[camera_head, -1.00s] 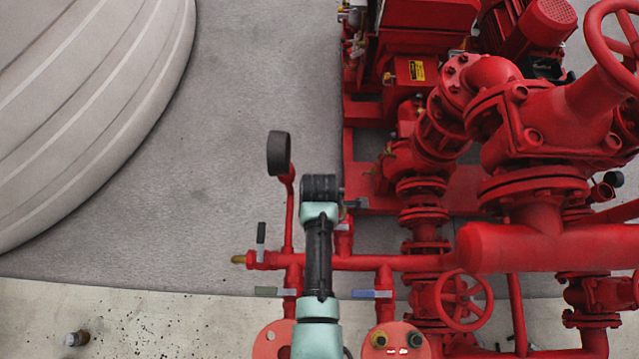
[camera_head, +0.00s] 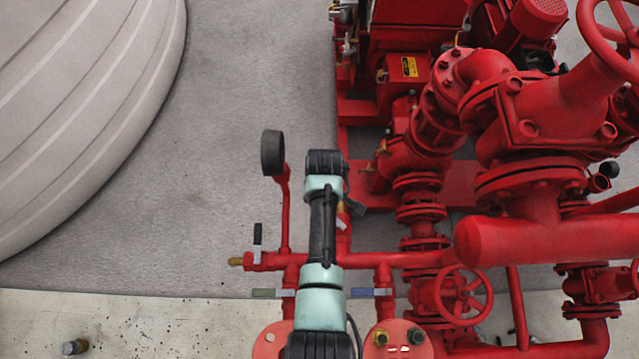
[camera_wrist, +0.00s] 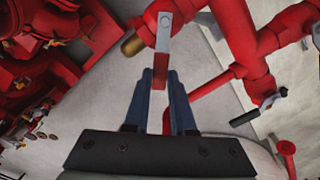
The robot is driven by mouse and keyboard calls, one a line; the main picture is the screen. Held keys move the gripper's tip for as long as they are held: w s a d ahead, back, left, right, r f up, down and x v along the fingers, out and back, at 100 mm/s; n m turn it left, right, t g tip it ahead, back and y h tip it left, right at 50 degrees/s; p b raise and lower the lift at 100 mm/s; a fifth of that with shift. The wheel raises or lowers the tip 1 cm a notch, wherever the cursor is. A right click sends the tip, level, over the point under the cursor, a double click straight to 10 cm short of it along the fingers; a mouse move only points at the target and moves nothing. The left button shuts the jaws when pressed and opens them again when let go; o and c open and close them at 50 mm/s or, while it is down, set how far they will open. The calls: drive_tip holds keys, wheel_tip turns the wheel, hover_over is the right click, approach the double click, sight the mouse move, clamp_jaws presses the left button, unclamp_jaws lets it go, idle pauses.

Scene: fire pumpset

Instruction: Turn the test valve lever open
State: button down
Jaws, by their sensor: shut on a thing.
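The test valve lever (camera_wrist: 163,45) is a narrow grey-and-red strip in the wrist view, running down from its pivot on a red valve with a brass end (camera_wrist: 132,45). My gripper (camera_wrist: 161,78) is shut on the lever's lower part, with one dark blue finger on each side. My fingers and most of that valve are hidden behind my arm there.
A black-handled lever (camera_head: 258,234), a green lever (camera_head: 268,293) and a blue lever (camera_head: 371,292) sit on nearby red pipes. A round gauge (camera_head: 272,153) stands at the left.

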drive_tip(key=shift+w+d+m, duration=0.35)
drive_tip(key=shift+d+m, duration=0.4)
drive_tip(key=shift+m, duration=0.8)
drive_tip(key=shift+w+d+m, duration=0.35)
drive_tip(key=shift+d+m, duration=0.4)
drive_tip(key=shift+m, duration=0.85)
drive_tip(key=shift+w+d+m, duration=0.35)
drive_tip(key=shift+d+m, duration=0.4)
drive_tip(key=shift+m, duration=0.8)
drive_tip(key=c, duration=0.7)
unclamp_jaws()
drive_tip(key=shift+c, duration=0.2)
drive_tip(key=shift+r, duration=0.1)
wheel_tip(320, 180, up, 13)
drive_tip(key=shift+b, duration=0.45)
